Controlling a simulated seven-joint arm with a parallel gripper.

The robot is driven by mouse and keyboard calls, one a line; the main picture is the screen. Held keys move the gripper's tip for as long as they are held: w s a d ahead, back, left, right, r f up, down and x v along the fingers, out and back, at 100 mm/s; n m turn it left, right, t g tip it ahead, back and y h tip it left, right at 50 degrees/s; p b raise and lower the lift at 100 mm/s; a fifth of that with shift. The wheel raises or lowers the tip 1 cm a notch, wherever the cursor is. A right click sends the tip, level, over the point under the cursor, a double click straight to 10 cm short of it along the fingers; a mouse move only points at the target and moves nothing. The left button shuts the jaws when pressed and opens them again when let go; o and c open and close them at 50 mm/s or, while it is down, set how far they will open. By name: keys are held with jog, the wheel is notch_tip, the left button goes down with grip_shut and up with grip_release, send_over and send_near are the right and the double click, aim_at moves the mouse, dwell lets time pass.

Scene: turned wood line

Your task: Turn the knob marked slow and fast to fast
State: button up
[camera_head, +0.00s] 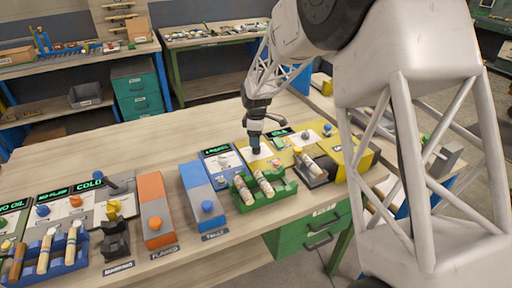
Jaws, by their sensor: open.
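My gripper (256,146) is over the left part of a yellow control panel (262,167), pointing down. Its fingers are small and dark here, and what lies between them is hidden. The panel carries a lit green display, white plates and several small coloured knobs. A blue knob (327,128) stands at its right. No slow or fast marking is readable, so I cannot tell which knob carries it or where it points. I cannot tell whether my gripper touches a knob.
A green rack (243,192) with turned wood pieces stands in front of the panel. To the left are a blue-grey box (193,181), an orange-grey box (155,190) and a grey panel with knobs. My arm covers the right side. The table behind the panels is clear.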

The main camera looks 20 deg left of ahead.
jog(key=shift+f, duration=2.35)
jog(key=c, duration=0.9)
